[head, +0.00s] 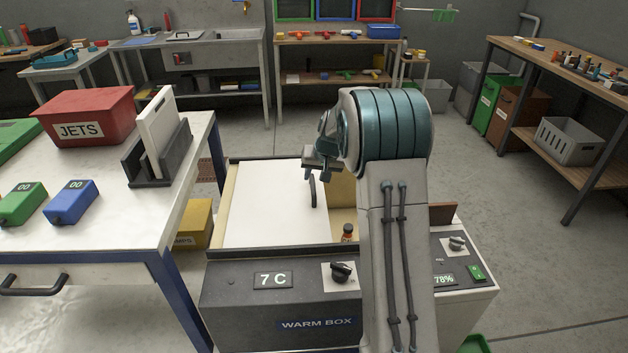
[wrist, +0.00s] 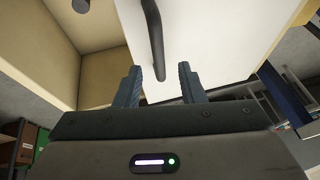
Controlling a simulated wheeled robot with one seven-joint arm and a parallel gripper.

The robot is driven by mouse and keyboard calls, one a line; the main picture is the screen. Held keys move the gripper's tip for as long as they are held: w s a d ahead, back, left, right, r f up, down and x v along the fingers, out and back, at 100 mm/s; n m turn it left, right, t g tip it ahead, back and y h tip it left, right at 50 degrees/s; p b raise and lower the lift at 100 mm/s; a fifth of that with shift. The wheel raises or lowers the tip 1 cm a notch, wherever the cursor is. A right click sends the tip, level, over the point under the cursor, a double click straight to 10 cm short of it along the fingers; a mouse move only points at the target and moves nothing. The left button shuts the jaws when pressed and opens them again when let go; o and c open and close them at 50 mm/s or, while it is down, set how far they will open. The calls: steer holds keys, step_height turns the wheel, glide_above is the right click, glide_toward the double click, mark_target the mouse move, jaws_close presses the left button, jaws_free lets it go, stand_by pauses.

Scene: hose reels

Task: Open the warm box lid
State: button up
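The warm box (head: 240,298) stands in front of me, its white lid (head: 270,205) lying flat over the left part of its top. The right part is uncovered and shows the cream interior. A dark bar handle (head: 313,190) sits near the lid's right edge. My gripper (head: 318,172) is above the handle's far end. In the wrist view my gripper (wrist: 158,82) is open, and the end of the handle (wrist: 155,40) shows between its fingers with gaps on both sides. Contact is not visible. The lid (wrist: 205,35) and the open interior (wrist: 95,45) also show there. My arm hides part of the box's right side.
A small orange bottle (head: 347,233) with a dark cap is in the uncovered part. A white worktable (head: 110,225) with a red JETS bin (head: 85,115) and a dark rack (head: 160,155) stands close at left. The floor (head: 480,200) at right is mostly clear.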

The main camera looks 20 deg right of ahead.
steer(key=v, duration=1)
steer(key=shift+s+r, duration=0.1)
steer(key=shift+r, duration=0.05)
steer(key=s+a+n+p, duration=0.1)
steer(key=s+a, duration=0.1)
steer(key=s, duration=0.9)
steer(key=s+a+r+g+p, duration=0.1)
steer(key=s+a, duration=0.2)
steer(key=s, duration=0.9)
steer(key=s+a+r+n+g+h+p, duration=0.1)
steer(key=s+a, duration=0.2)
steer(key=s, duration=0.8)
steer(key=shift+s+a+n, duration=0.25)
steer(key=shift+n, duration=0.05)
